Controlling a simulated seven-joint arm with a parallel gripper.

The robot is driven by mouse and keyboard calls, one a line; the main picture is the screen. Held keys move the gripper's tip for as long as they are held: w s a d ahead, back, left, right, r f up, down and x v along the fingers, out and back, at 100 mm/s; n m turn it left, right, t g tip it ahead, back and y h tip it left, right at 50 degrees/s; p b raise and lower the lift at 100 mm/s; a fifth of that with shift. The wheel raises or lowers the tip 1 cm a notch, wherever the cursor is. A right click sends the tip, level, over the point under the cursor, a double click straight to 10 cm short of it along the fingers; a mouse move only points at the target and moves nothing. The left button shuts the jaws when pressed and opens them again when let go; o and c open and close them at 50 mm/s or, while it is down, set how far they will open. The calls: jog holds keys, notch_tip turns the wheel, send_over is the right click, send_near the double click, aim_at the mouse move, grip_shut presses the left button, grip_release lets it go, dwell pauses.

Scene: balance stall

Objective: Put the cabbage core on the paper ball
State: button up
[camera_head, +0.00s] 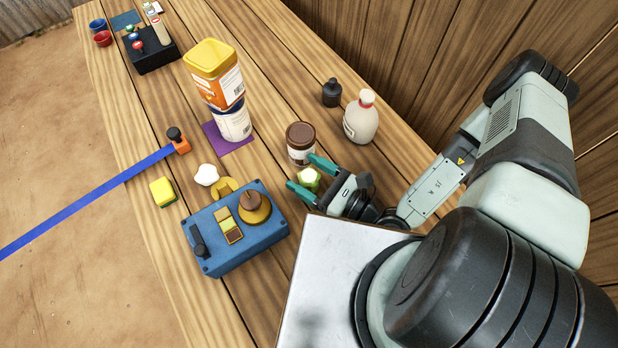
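The cabbage core (309,181) is a small pale-green piece with a light top, between the two teal fingers of my gripper (305,176). The fingers stand apart on either side of it. I cannot tell whether they press on it, or whether it is clear of the table. The paper ball (206,174) is a white crumpled lump on the wooden table, left of my gripper. It lies just behind the blue box and has nothing on top of it.
A blue box (226,255) with a yellow-brown knob stands between gripper and table front. A brown-lidded jar (300,143) is close behind the gripper. Stacked tubs (218,85) stand behind the paper ball on a purple mat (226,146). A yellow sponge-like block (163,192) lies left.

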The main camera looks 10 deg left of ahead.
jog(key=c, duration=1.1)
